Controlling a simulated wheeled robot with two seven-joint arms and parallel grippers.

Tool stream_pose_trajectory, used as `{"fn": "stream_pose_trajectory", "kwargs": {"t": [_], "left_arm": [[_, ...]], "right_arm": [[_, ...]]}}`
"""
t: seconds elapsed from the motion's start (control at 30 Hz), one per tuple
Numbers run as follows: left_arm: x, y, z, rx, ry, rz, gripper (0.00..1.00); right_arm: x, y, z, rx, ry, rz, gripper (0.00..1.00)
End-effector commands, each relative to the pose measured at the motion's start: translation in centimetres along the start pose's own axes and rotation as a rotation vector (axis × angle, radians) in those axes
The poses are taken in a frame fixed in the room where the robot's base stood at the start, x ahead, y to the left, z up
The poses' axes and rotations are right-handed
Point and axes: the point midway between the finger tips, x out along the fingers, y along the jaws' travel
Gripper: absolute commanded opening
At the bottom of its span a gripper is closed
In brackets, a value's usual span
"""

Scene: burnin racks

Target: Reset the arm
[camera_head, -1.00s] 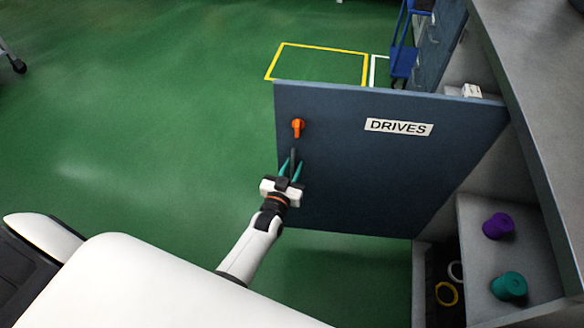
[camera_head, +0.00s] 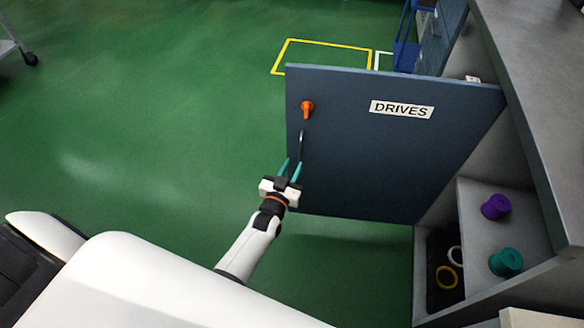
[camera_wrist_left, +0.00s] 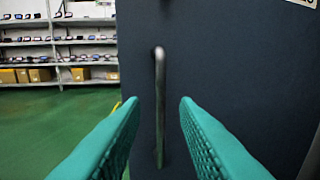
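My left gripper (camera_head: 290,168) has teal fingers and is in front of the open blue cabinet door (camera_head: 385,165) labelled DRIVES. In the left wrist view the two fingers (camera_wrist_left: 157,105) are spread apart and empty. The door's upright metal handle (camera_wrist_left: 159,95) shows between and beyond them, apart from both fingers. In the head view the handle (camera_head: 302,143) is just above the fingertips, below an orange knob (camera_head: 307,109). My right gripper is not in view.
The cabinet's shelf holds a purple spool-like object (camera_head: 495,207) and a teal one (camera_head: 506,262). Green floor (camera_head: 170,120) left of the door is clear. Stocked shelves (camera_wrist_left: 60,47) stand far behind.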

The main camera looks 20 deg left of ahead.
Motion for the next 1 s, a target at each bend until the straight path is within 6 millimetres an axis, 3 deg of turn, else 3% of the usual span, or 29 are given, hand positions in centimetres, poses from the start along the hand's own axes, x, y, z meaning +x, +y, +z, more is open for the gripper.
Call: {"fn": "stream_pose_trajectory", "kwargs": {"t": [0.2, 0.3, 0.37, 0.47, 0.57, 0.7, 0.83, 1.0], "left_arm": [[0.0, 0.0, -0.1, 0.0, 0.0, 0.0, 0.28], [-0.3, -0.1, -0.4, 0.001, 0.016, -0.003, 0.28], [-0.9, -0.3, -1.3, 0.005, 0.056, -0.013, 0.28], [-3.5, -0.9, -4.6, 0.017, 0.193, -0.044, 0.28], [-8.2, -1.5, -9.4, 0.038, 0.397, -0.087, 0.28], [-17.2, -1.6, -15.6, 0.076, 0.699, -0.142, 0.28], [-26.5, -0.7, -19.5, 0.118, 0.959, -0.179, 0.28], [-37.9, 1.1, -21.8, 0.174, 1.245, -0.209, 0.28]], "right_arm": [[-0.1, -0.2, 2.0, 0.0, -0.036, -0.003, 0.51], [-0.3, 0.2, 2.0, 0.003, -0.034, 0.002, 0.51], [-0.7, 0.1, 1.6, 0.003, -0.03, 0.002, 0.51], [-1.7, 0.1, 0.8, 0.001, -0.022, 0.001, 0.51], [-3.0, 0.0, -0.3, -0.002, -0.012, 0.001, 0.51], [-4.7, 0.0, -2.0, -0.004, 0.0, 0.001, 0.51], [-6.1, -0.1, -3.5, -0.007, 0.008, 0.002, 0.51], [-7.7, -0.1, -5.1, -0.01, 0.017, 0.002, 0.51]]}}
